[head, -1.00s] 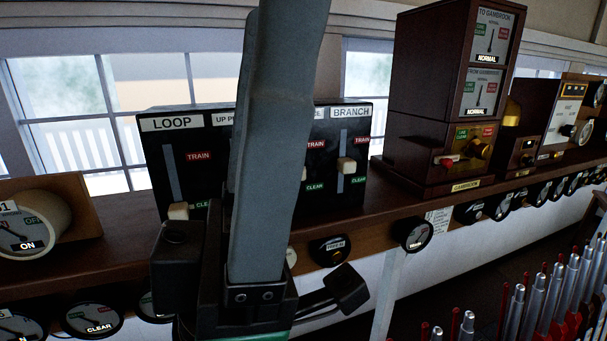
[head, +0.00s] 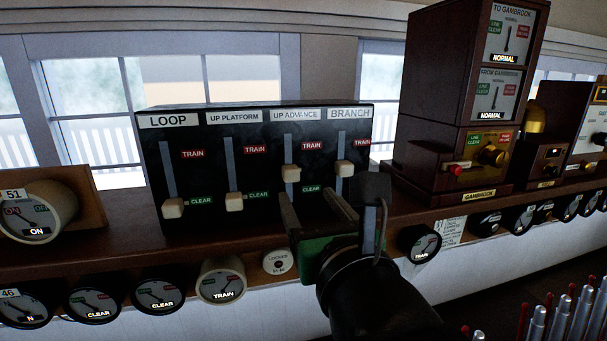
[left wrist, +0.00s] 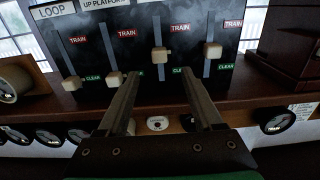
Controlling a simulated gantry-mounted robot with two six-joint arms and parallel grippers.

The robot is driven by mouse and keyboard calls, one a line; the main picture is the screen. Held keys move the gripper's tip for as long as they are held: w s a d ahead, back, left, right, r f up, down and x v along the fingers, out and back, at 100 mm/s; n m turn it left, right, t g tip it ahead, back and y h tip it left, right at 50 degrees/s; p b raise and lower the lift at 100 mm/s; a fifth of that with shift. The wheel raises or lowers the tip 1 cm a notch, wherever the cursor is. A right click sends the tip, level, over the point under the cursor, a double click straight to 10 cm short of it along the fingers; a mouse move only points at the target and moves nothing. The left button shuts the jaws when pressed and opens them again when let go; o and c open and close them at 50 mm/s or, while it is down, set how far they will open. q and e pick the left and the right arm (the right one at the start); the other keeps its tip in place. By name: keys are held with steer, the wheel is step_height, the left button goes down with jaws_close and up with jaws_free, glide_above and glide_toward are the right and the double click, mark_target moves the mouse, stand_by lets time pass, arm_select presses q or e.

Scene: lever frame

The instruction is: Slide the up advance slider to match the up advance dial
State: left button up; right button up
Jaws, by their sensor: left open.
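The up advance slider has a cream knob (head: 291,173) in a vertical slot on a black panel (head: 265,222). The knob stands between the red TRAIN label above and the green CLEAR label below; it also shows in the left wrist view (left wrist: 162,55). My left gripper (head: 307,190) is open, its fingers pointing at the panel just below this knob. In the left wrist view the fingertips (left wrist: 161,73) lie below and either side of the knob, apparently not touching it.
The loop knob (head: 173,208) and up platform knob (head: 234,202) sit low; the branch knob (head: 345,168) sits higher, close to the right. A brown instrument cabinet (head: 440,150) stands right of the panel. Dials, including one reading TRAIN (head: 221,281), line the shelf's front.

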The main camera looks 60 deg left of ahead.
mark_target(292, 173)
arm_select(q)
steer(key=a+p, duration=0.1)
steer(key=a, duration=0.2)
steer(key=w+a, duration=0.1)
steer(key=a, duration=0.2)
steer(key=a+p, duration=0.1)
steer(key=a, duration=0.2)
steer(key=shift+w+a+r+p, duration=0.1)
steer(key=shift+w+a+p, duration=0.2)
steer(key=shift+w+a, duration=0.2)
steer(key=shift+a, duration=0.3)
jaws_close()
stand_by(0.4)
